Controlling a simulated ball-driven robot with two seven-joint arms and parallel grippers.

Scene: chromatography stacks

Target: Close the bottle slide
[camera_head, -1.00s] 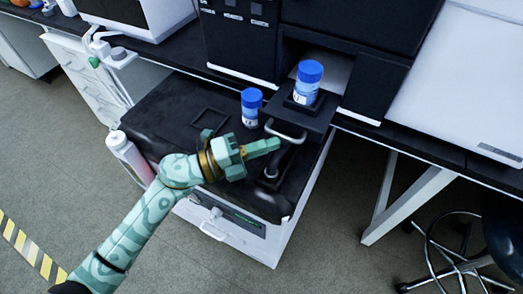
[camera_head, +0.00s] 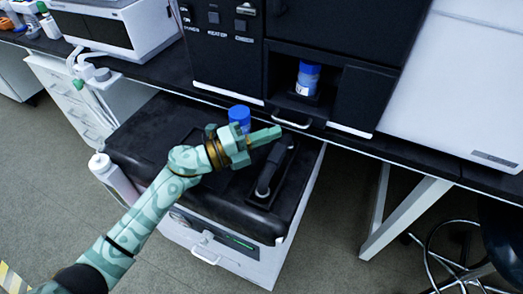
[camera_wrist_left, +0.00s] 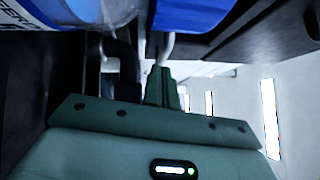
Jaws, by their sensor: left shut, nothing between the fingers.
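The bottle slide, a black drawer with a light metal handle (camera_head: 291,121), is pushed into the bay of the black stack; its front looks about level with the cabinet face. A blue-capped bottle (camera_head: 308,76) stands upright on it inside the bay. My left gripper (camera_head: 276,134) is shut and empty, its green fingertips just in front of and below the handle in the head view. In the left wrist view the shut fingers (camera_wrist_left: 163,87) point toward the handle's metal bar (camera_wrist_left: 167,48); whether they touch it I cannot tell. My right gripper is not in view.
A second blue-capped bottle (camera_head: 239,119) stands on the black-topped cart (camera_head: 130,135), partly behind my left gripper. A dark upright fixture (camera_head: 270,172) is beside the gripper. A white bottle (camera_head: 112,178) is at the cart's left side.

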